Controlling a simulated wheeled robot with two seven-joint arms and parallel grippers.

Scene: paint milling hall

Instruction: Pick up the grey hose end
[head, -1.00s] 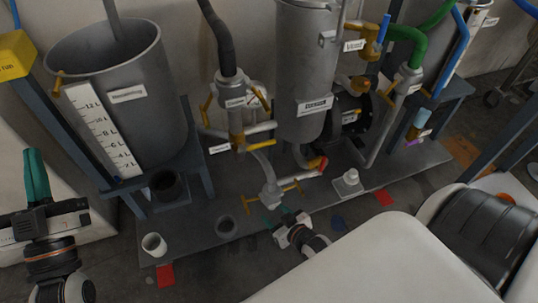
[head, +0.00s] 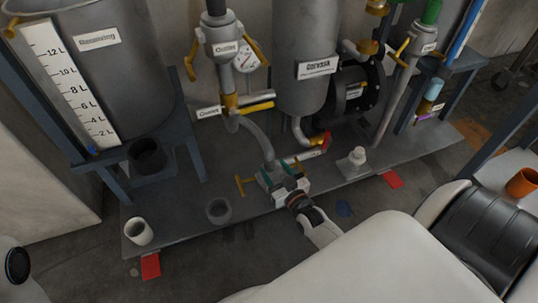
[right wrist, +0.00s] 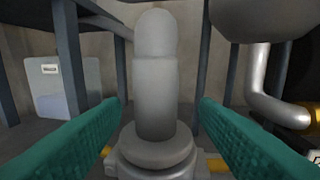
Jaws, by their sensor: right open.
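The grey hose end (head: 267,155) hangs at the bottom of a curved grey hose, below the pipe labelled Outlet, with a yellow cross handle (head: 244,186) beside it. My right gripper (head: 275,177) is at the hose end, its green fingers partly hidden by its own body. In the right wrist view the hose end (right wrist: 157,85) stands upright between the two open green fingers (right wrist: 160,112), with a wider collar at its base. A gap shows on each side of it. My left gripper is out of view; only a part of my left arm shows at the lower left edge.
A grey metal base plate (head: 185,225) lies under the equipment. A white cup (head: 138,231) and a dark grey ring (head: 219,211) are on it at left. A white fitting (head: 352,160) stands to the right. The labelled vessel (head: 303,60) and the black pump (head: 355,95) are behind.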

